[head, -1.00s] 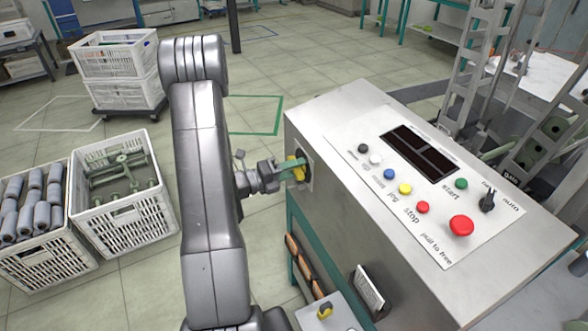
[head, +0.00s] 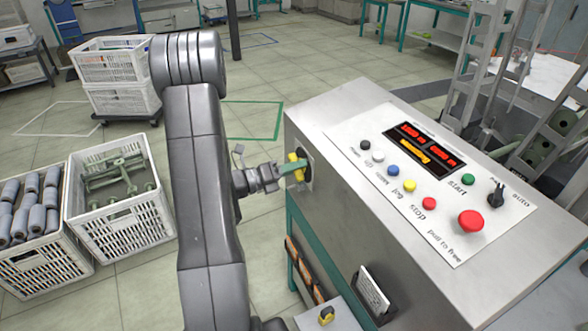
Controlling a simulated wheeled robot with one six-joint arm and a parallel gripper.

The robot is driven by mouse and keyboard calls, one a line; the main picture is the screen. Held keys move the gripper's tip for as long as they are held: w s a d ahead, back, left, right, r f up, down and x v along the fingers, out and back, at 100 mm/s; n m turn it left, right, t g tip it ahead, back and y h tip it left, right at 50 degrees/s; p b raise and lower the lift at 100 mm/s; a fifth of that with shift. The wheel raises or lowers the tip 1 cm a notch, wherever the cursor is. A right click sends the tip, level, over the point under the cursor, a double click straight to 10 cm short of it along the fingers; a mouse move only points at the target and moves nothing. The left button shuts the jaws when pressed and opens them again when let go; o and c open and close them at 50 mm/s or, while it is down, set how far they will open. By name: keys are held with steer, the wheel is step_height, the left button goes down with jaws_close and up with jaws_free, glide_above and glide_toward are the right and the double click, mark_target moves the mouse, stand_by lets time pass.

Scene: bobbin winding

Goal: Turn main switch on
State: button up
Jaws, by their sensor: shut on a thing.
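The main switch (head: 302,166) is a yellow-handled rotary knob on a dark round plate, on the left side wall of the grey control cabinet (head: 320,112). The display (head: 425,148) on the sloping top panel is lit with red and orange digits.
The top panel carries several coloured buttons, a red emergency stop (head: 471,222) and a black selector (head: 495,193). White crates (head: 128,232) stand on the floor at left. A metal ladder-like frame (head: 500,90) stands behind the cabinet.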

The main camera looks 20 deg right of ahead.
steer(key=shift+f+m+b, duration=0.2)
steer(key=shift+m+b, duration=0.2)
steer(key=shift+b, duration=0.2)
steer(key=shift+m+b, duration=0.8)
steer(key=shift+b, duration=0.05)
steer(key=shift+r+m+b, duration=0.1)
steer(key=shift+m+b, duration=0.55)
steer(key=shift+m, duration=0.05)
steer(key=shift+m+b, duration=0.5)
steer(key=shift+b, duration=0.25)
steer(key=shift+m+b, duration=1.4)
steer(key=shift+b, duration=0.2)
steer(key=o, duration=1.6)
steer(key=shift+r, duration=0.1)
steer(key=shift+c, duration=0.2)
